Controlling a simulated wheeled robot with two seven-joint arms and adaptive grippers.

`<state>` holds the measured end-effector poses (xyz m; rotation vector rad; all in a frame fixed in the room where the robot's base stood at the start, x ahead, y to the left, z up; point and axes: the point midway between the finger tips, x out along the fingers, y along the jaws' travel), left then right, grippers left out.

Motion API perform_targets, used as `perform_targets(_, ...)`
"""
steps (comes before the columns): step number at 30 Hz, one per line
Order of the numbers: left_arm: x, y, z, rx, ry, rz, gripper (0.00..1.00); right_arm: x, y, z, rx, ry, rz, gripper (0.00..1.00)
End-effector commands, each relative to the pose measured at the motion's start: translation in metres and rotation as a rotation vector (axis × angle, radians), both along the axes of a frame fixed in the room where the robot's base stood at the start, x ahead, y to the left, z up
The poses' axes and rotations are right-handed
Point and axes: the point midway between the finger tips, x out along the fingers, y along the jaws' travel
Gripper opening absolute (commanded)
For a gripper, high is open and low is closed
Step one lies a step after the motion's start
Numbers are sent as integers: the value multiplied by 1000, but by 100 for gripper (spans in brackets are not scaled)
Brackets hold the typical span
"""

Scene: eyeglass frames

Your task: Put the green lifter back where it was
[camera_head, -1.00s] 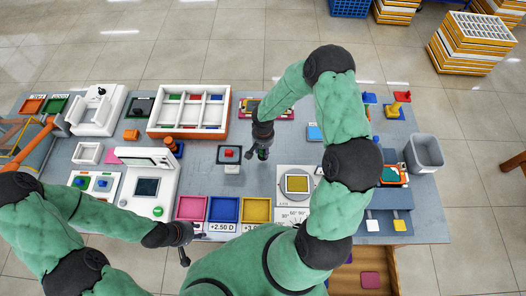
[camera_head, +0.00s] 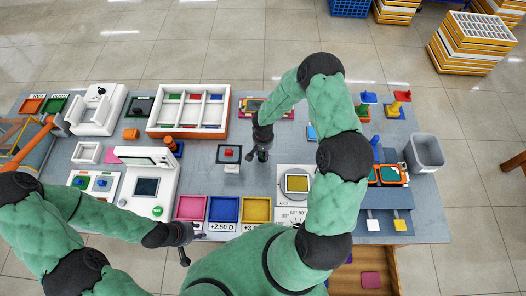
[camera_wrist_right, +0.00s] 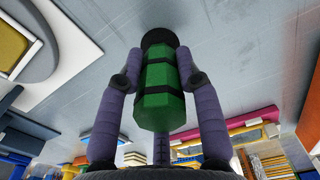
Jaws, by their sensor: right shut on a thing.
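The green lifter (camera_wrist_right: 160,95) has a hexagonal green body with black bands and a round black end. My right gripper (camera_wrist_right: 159,82) is shut on it, with one purple finger on each side. In the head view my right gripper (camera_head: 262,153) is over the grey table, just right of the small stand with a red top. The lifter is hard to make out there, and I cannot tell whether it touches the table. My left gripper (camera_head: 184,252) is at the table's front edge, apart from the lifter; its fingers are too small to read.
A small stand with a red top (camera_head: 230,155) is left of my right gripper. A white divided tray (camera_head: 189,110) lies behind it to the left. Pink, blue and yellow bins (camera_head: 224,211) line the front. A round dial with a yellow square (camera_head: 297,183) is at right, near orange-rimmed glasses (camera_head: 388,175).

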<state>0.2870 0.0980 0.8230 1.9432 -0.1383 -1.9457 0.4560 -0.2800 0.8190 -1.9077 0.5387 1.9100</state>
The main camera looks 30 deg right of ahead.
Motion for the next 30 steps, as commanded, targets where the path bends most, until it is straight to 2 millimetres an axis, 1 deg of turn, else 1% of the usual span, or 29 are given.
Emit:
perform_targets(1, 0, 0, -1, 0, 0, 0, 35, 0, 0, -1, 0, 0, 0, 41)
perform_targets(3, 0, 0, -1, 0, 0, 0, 35, 0, 0, 0, 0, 0, 0, 59)
perform_targets(13, 0, 0, 0, 0, 0, 0, 35, 0, 0, 0, 0, 0, 0, 59)
perform_targets(17, 0, 0, 5, 0, 0, 0, 35, 0, 0, 4, 0, 0, 0, 59)
perform_targets(20, 0, 0, 6, 0, 0, 0, 35, 2, -1, 19, -2, -3, -1, 59)
perform_targets(30, 0, 0, 12, 0, 0, 0, 35, 1, 0, 87, -1, -3, 0, 59)
